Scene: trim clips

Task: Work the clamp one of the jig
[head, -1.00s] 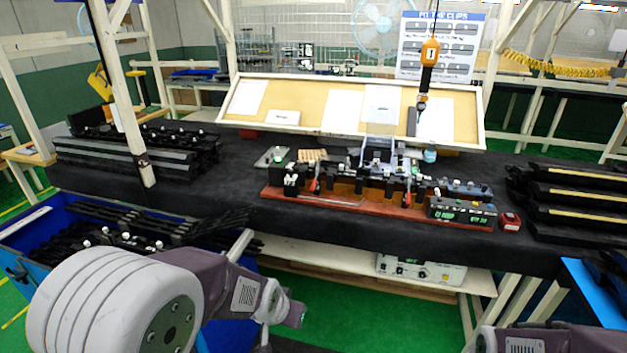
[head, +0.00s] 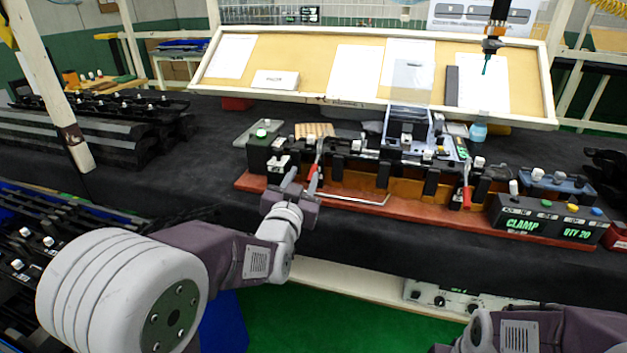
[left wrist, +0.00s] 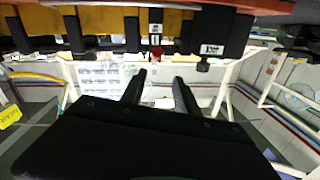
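The jig is a long black fixture on a red-brown base (head: 420,210) across the bench. Two red-handled clamps stand on it: a left one (head: 314,172) and a right one (head: 467,196). I cannot read which is numbered one. My left gripper (head: 302,179) is at the jig's front left, close to the left clamp's handle. Its two fingers are apart, with nothing seen between them; contact with the handle cannot be told. In the left wrist view the open fingers (left wrist: 161,77) point towards the jig, and a small red part (left wrist: 156,51) shows just beyond them. My right gripper is out of view.
A black box (head: 545,220) at the jig's right end reads "CLAMP" and "QTY 20". A slanted board (head: 310,62) with papers stands behind. A hanging tool (head: 490,45) is at the upper right. Dark trim parts (head: 90,135) lie at the left. Bare bench lies left of the jig.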

